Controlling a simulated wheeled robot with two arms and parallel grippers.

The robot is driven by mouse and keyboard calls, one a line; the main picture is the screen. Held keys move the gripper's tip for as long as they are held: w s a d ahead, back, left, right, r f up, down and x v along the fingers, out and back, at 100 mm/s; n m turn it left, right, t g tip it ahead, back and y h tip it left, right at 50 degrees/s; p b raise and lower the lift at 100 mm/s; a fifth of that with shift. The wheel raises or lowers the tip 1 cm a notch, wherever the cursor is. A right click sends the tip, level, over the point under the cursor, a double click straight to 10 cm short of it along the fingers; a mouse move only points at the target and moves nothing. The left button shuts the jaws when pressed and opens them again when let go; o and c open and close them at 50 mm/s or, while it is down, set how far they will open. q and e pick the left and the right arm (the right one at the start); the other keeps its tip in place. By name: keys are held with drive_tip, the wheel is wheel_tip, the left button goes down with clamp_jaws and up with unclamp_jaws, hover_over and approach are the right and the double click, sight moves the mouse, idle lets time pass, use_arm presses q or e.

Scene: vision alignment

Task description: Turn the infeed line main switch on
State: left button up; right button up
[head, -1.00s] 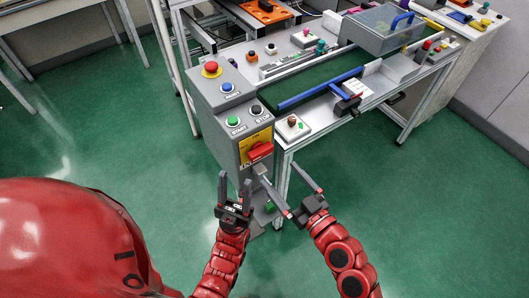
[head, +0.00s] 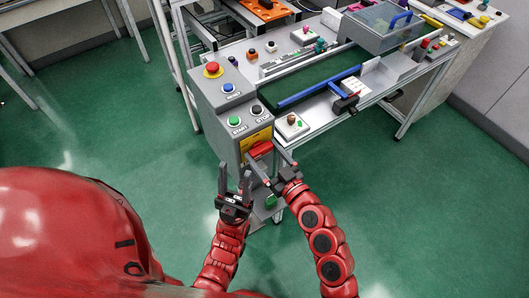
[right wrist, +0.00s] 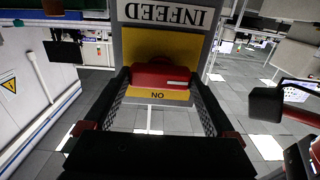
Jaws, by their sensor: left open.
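The infeed main switch is a red handle (head: 261,149) on a yellow plate (head: 257,137), low on the front of a grey control box (head: 222,109). My right gripper (head: 266,157) is open at the switch, with one finger on each side of the handle. Whether the fingers touch it I cannot tell. My left gripper (head: 235,175) is open and empty, lower and in front of the box. The right fingers partly hide the handle in the head view.
The box carries a red emergency button (head: 213,69), a blue reset button (head: 228,88), a green start button (head: 235,121) and a black stop button (head: 256,109). A conveyor table (head: 325,107) stands right behind it. Green floor (head: 400,220) is clear at right.

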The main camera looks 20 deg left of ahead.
drive_tip(key=c, duration=0.6)
drive_tip(key=shift+o, duration=0.2)
drive_tip(key=shift+f+m+b, duration=0.1)
drive_tip(key=shift+m+b, duration=1.2)
drive_tip(key=shift+m, duration=0.2)
drive_tip(key=m+b, duration=0.1)
drive_tip(key=m, duration=0.2)
drive_tip(key=shift+d+m, duration=0.1)
drive_tip(key=shift+m, duration=0.2)
drive_tip(key=m, duration=0.2)
drive_tip(key=shift+w+m, duration=0.1)
drive_tip(key=shift+m, duration=0.2)
drive_tip(key=m, duration=0.2)
drive_tip(key=shift+m, duration=0.4)
drive_tip(key=m+p, duration=0.1)
drive_tip(key=m, duration=0.2)
drive_tip(key=shift+m+p, duration=0.35)
drive_tip(key=shift+m, duration=1.05)
